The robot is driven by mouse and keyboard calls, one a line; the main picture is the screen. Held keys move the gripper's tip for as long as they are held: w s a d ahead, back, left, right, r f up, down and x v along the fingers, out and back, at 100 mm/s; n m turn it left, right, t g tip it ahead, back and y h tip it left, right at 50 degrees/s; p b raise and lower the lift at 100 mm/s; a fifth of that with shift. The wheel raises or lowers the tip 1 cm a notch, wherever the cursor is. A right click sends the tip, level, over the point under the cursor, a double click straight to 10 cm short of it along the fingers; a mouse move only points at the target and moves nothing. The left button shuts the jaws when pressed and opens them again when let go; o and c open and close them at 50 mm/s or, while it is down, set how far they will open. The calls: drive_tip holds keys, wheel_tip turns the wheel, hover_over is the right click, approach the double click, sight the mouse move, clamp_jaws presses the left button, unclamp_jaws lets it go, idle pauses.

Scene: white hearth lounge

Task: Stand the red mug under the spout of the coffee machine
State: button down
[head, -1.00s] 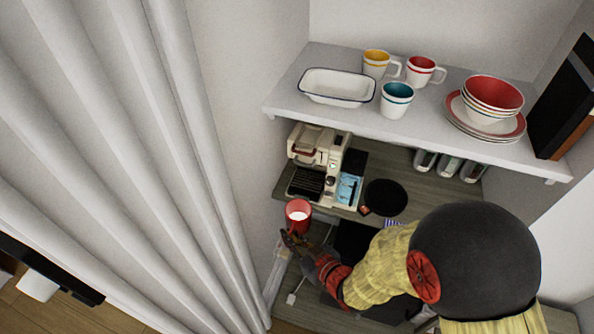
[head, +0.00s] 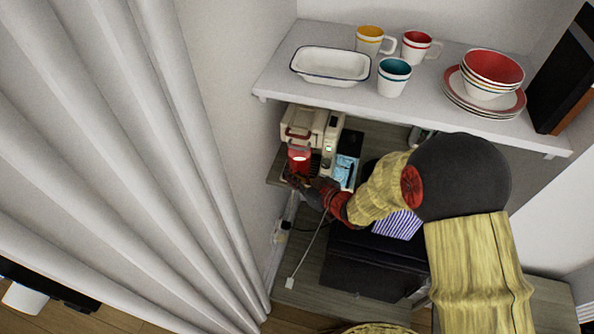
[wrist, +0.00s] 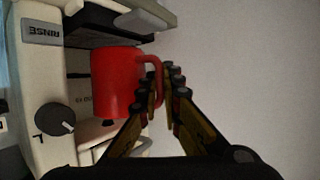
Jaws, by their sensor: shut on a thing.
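The red mug (head: 299,158) is at the front of the white coffee machine (head: 304,121) in the head view. In the wrist view the red mug (wrist: 117,82) is in front of the coffee machine (wrist: 45,85), with its handle toward my gripper (wrist: 170,82). My gripper is shut on the mug's handle. It also shows in the head view (head: 296,178), just below the mug. The spout is not clearly visible, and I cannot tell whether the mug touches the drip tray.
A blue packet (head: 345,172) lies right of the machine. A white curtain (head: 100,150) hangs at the left.

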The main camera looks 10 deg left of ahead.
sight(298, 171)
drive_tip(key=w, duration=0.4)
drive_tip(key=shift+w+d+f, duration=0.1)
drive_tip(key=shift+w+d, duration=0.05)
drive_tip(key=shift+d, duration=0.15)
drive_tip(key=shift+f+b, duration=0.5)
drive_tip(key=shift+f, duration=0.15)
drive_tip(key=shift+s, duration=0.2)
drive_tip(key=c, duration=2.4)
unclamp_jaws()
drive_tip(key=shift+f, duration=0.1)
drive_tip(key=o, duration=0.4)
